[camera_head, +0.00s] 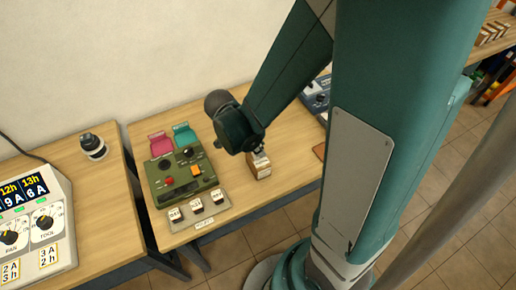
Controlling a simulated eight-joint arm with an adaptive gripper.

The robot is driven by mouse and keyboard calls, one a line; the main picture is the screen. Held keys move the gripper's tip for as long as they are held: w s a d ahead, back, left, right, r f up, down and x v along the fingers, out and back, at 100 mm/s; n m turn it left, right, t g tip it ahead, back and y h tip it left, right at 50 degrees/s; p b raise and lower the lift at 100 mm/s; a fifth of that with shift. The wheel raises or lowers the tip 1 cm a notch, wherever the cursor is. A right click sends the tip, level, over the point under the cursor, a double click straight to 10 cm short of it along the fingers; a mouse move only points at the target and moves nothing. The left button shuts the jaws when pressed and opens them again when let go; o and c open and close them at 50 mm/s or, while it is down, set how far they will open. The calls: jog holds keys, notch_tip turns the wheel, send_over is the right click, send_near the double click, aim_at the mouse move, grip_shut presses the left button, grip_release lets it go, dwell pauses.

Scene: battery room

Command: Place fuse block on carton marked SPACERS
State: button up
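My gripper (257,148) is at the end of the teal arm, pointing down over the middle table. Its fingers are small and dark, and their opening cannot be made out. A small brown carton (262,168) with a pale, printed face is directly below the fingertips. I cannot tell whether they touch it, and its print is too small to read, so SPACERS cannot be confirmed. I cannot pick out the fuse block for certain.
The green device (181,176) with a red knob and orange button stands left of my gripper. Pink (161,143) and teal (185,135) pieces are behind it. Bare tabletop (290,150) lies right of the carton.

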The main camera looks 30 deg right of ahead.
jog(key=shift+f, duration=0.2)
jog(key=o, duration=0.9)
jog(key=shift+r, duration=0.3)
jog(key=shift+p+v, duration=0.85)
jog(key=shift+v, duration=5.1)
